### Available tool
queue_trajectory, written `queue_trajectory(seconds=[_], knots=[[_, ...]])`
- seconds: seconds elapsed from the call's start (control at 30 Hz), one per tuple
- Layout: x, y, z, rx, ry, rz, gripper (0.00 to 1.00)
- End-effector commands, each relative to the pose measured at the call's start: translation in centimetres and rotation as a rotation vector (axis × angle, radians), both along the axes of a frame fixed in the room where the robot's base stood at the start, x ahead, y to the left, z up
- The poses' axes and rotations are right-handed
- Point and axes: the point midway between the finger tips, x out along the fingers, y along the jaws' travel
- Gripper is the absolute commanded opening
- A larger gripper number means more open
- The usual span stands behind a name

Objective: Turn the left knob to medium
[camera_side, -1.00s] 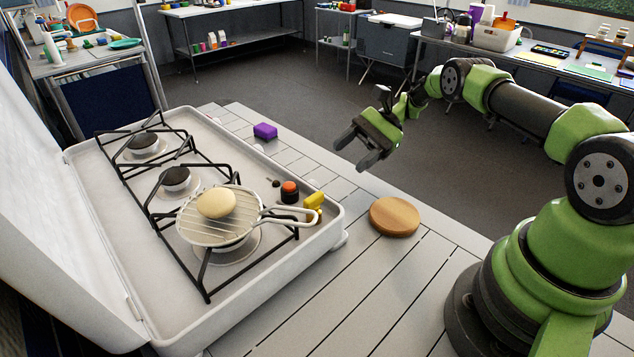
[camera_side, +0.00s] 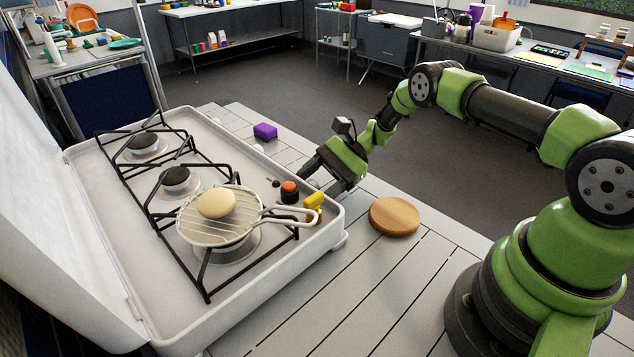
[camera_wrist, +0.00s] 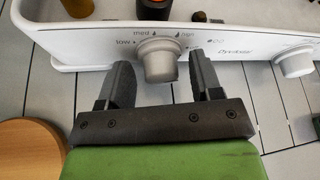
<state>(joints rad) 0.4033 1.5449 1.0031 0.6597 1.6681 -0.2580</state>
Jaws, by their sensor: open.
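The left knob (camera_wrist: 158,62) is a pale round knob on the white front panel of the stove (camera_side: 120,240). The words low, med and high are printed around it. Its pointer setting is not clear to me. My gripper (camera_wrist: 161,76) is open, with one dark finger on each side of the knob; small gaps appear to separate them from it. In the side view my gripper (camera_side: 318,182) is low at the stove's front edge, and its fingers mostly hide this knob. A second knob (camera_wrist: 297,60) is to the right in the wrist view.
A yellow item (camera_side: 313,201) and a dark jar with an orange top (camera_side: 289,190) stand nearby.

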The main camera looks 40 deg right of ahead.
Motion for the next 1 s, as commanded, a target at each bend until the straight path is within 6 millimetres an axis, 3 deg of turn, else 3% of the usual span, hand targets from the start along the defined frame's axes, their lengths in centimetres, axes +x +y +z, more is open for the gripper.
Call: queue_trajectory(seconds=[0.03,0.2,0.37,0.7,1.0], knots=[[0.0,-0.01,0.0,0.0,0.0,0.0,0.55],[0.01,-0.04,0.02,0.0,0.0,-0.001,0.18],[0.01,-0.06,0.03,0.001,-0.021,-0.002,0.18],[-0.05,-0.09,0.0,0.001,-0.25,-0.003,0.18],[0.01,-0.12,0.04,0.0,-0.269,-0.003,0.18]])
